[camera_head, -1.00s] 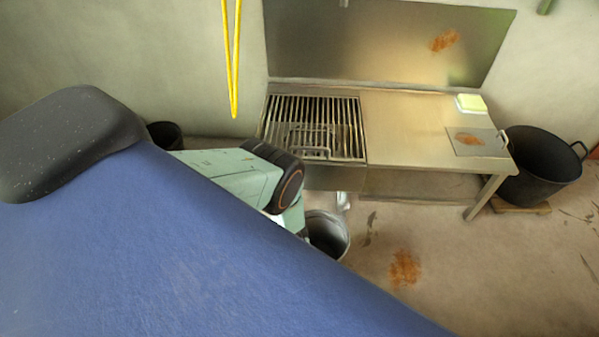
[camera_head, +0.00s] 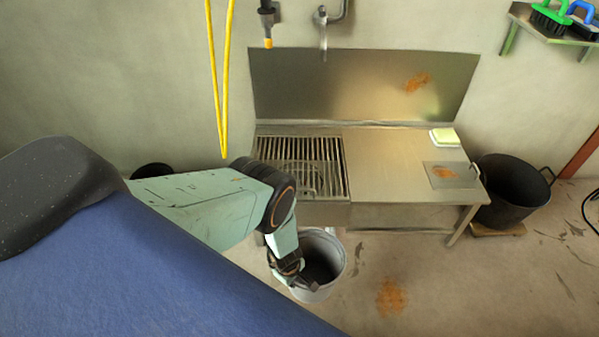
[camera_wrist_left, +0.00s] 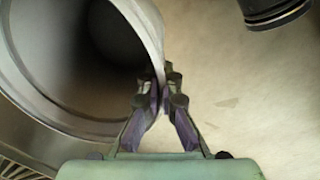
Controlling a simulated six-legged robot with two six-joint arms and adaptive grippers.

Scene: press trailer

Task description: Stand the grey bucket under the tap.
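The grey bucket (camera_head: 337,268) stands upright below the front edge of the steel bench, open side up; I cannot tell whether it touches the floor. My left gripper (camera_head: 300,281) is at its near left rim. In the left wrist view the fingers (camera_wrist_left: 163,88) are closed with the rim of the bucket (camera_wrist_left: 144,22) between them. The tap (camera_head: 322,18) is on the back wall above the steel splash panel, its spout pointing down over the bench. My right gripper is not in view.
The bench has a slatted grille (camera_head: 300,150) at left and a flat top (camera_head: 385,165) at right with a sponge (camera_head: 444,137). A yellow hose (camera_head: 215,90) hangs at left. A black tub (camera_head: 512,190) stands right of the bench.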

